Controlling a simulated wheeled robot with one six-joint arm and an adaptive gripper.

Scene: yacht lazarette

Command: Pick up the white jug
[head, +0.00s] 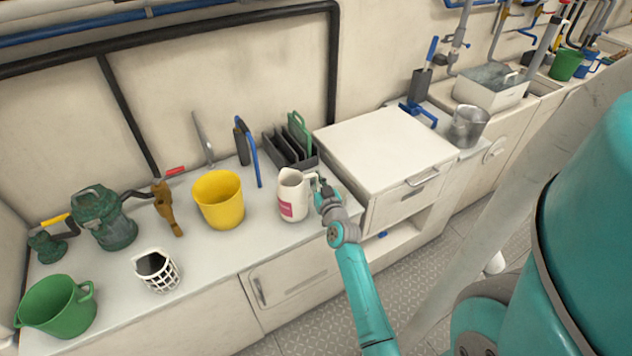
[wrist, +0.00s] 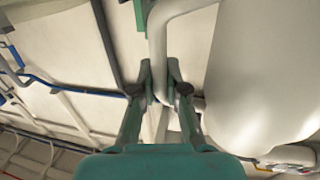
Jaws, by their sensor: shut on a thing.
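The white jug (head: 291,197) with a red label is upright over the right part of the bench top, near the front edge. I cannot tell whether its base touches the bench. My gripper (head: 322,190) is at its right side, shut on its handle. In the wrist view the jug's white body (wrist: 262,75) fills the right side. My gripper (wrist: 160,84) has its two fingers on either side of the curved handle there. The fingertips' contact is partly hidden by the fingers.
A yellow bucket (head: 219,200) stands left of the jug. A black rack (head: 285,150) is behind it, and a raised white cabinet (head: 385,145) is close on the right. A white basket (head: 158,272), green bucket (head: 55,308) and green pump (head: 103,220) stand farther left.

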